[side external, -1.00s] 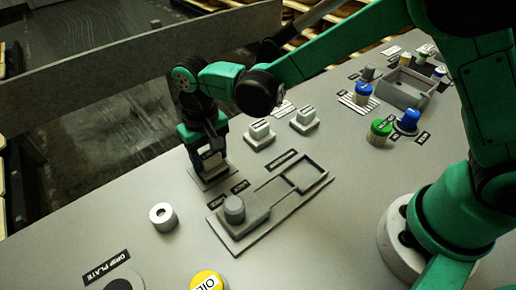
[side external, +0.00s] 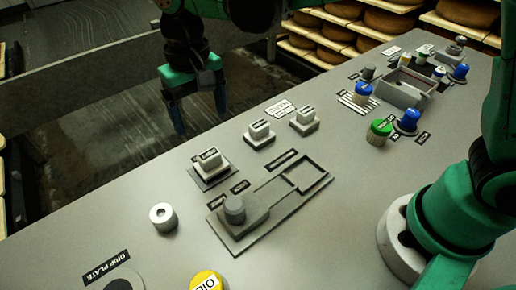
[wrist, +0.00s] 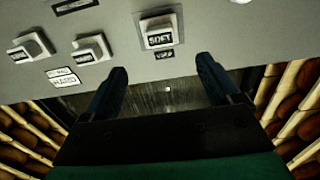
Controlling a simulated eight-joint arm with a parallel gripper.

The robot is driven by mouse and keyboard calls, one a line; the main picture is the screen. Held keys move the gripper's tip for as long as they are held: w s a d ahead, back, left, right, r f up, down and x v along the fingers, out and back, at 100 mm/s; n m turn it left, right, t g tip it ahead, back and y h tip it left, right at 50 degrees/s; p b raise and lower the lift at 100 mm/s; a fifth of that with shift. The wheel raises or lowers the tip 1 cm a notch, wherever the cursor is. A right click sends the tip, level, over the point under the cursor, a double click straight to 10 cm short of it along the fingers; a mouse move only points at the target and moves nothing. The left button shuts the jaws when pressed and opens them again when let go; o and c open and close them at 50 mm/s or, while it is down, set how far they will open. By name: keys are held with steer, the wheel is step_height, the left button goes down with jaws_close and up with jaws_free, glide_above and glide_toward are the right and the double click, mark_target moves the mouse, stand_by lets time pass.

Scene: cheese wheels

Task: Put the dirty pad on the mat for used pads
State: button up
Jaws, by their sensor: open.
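A pale block-shaped pad (side external: 207,158) with a dark label sits upright on a thin dark mat (side external: 217,178) near the bench's far edge. My gripper (side external: 201,122) is open and empty, raised beyond the bench's far edge. In the wrist view its fingers (wrist: 163,70) are apart with nothing between them.
A grey slotted fixture (side external: 268,205) with a knob lies in front of the pads. A grey box (side external: 404,85) and several blue- and green-topped items are at the right. Cheese wheels on shelves (side external: 385,20) stand behind.

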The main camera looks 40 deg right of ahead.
steer(key=s+d+t, duration=0.3)
steer(key=s+d, duration=0.1)
steer(key=d, duration=0.4)
steer(key=s+d+r+t, duration=0.1)
steer(key=s+d+t, duration=0.3)
steer(key=d, duration=0.5)
steer(key=shift+s+d, duration=0.25)
